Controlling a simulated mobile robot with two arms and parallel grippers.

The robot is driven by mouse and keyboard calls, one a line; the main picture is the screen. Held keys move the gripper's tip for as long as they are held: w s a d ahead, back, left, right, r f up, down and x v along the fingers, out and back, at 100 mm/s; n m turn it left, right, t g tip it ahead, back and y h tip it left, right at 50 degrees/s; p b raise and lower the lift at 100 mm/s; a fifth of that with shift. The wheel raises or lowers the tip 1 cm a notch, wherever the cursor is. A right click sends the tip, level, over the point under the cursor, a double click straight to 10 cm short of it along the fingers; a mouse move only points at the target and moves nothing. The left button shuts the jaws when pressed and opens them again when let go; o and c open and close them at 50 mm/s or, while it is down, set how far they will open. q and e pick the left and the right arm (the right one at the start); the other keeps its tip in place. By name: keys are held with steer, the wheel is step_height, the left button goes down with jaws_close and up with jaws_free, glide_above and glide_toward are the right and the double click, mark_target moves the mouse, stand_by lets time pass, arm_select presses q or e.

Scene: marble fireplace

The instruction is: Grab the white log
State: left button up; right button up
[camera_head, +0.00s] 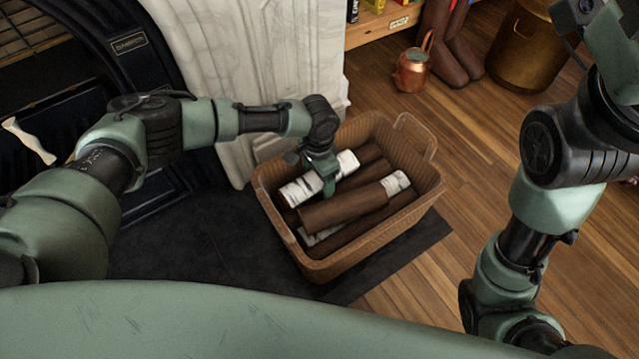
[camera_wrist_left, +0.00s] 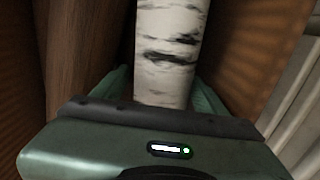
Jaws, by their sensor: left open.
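The white log (camera_head: 298,191), pale with dark bark marks, lies in the wicker basket (camera_head: 407,214) among brown logs. My left gripper (camera_head: 326,181) reaches down into the basket over the log's middle and hides part of it. In the left wrist view, the white log (camera_wrist_left: 168,50) runs between the two green fingers of the open left gripper (camera_wrist_left: 162,92), one finger on each side. I cannot tell whether either finger touches it. My right arm shows at the right edge of the head view, but its gripper fingers are not visible.
Brown logs (camera_head: 343,207) lie close beside the white log, one with a pale end. The basket walls surround them. A marble fireplace (camera_head: 245,75) stands behind at left. A copper pot (camera_head: 411,70) and a brass bucket (camera_head: 530,50) stand on the wooden floor.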

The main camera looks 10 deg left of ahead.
arm_select(q)
steer(key=shift+w+r, duration=0.25)
steer(key=shift+a, duration=0.1)
steer(key=shift+c, duration=0.6)
steer(key=shift+w, duration=0.15)
jaws_close()
steer(key=shift+r, duration=0.15)
